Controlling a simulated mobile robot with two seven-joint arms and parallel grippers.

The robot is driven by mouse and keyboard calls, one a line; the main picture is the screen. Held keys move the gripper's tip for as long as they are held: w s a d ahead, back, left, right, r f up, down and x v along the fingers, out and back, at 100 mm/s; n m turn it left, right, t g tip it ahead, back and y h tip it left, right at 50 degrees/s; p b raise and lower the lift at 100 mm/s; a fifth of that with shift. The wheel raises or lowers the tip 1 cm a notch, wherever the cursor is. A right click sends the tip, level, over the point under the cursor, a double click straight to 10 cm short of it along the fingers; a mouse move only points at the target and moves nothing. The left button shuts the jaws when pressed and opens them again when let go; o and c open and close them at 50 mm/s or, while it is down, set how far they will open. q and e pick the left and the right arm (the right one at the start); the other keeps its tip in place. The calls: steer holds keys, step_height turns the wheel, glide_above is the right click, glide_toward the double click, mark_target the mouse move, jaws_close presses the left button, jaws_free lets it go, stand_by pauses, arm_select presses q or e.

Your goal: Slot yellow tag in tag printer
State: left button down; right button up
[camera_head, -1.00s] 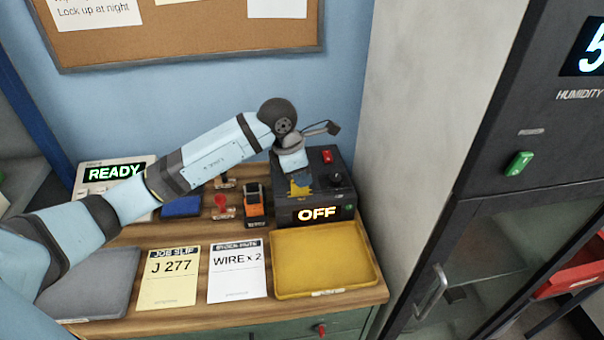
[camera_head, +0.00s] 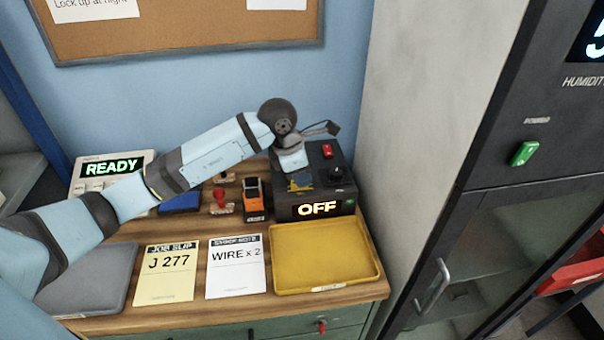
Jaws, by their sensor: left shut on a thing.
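My left gripper (camera_head: 298,172) reaches in from the left and points down over the black box with the OFF display (camera_head: 318,209). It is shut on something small. A small yellow piece, seemingly the yellow tag (camera_head: 301,184), shows just under the fingers at the box's top; its exact contact with the box is too small to tell. A pale device with a lit READY display (camera_head: 112,167) stands at the back left, partly behind my arm. No label shows which device is the tag printer. My right gripper is not in view.
A yellow tray (camera_head: 325,257), the J 277 slip (camera_head: 167,273) and the WIRE x 2 note (camera_head: 236,268) lie in front. An orange-black item (camera_head: 254,198), a red-topped item (camera_head: 221,198) and a blue pad (camera_head: 180,203) are left of the box. A dark cabinet (camera_head: 490,200) stands right.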

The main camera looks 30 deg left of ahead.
arm_select(q)
steer(key=c, duration=1)
jaws_free()
steer(key=b+v, duration=0.1)
steer(key=v, duration=1.2)
steer(key=shift+s+r, duration=0.15)
steer(key=shift+r, duration=0.25)
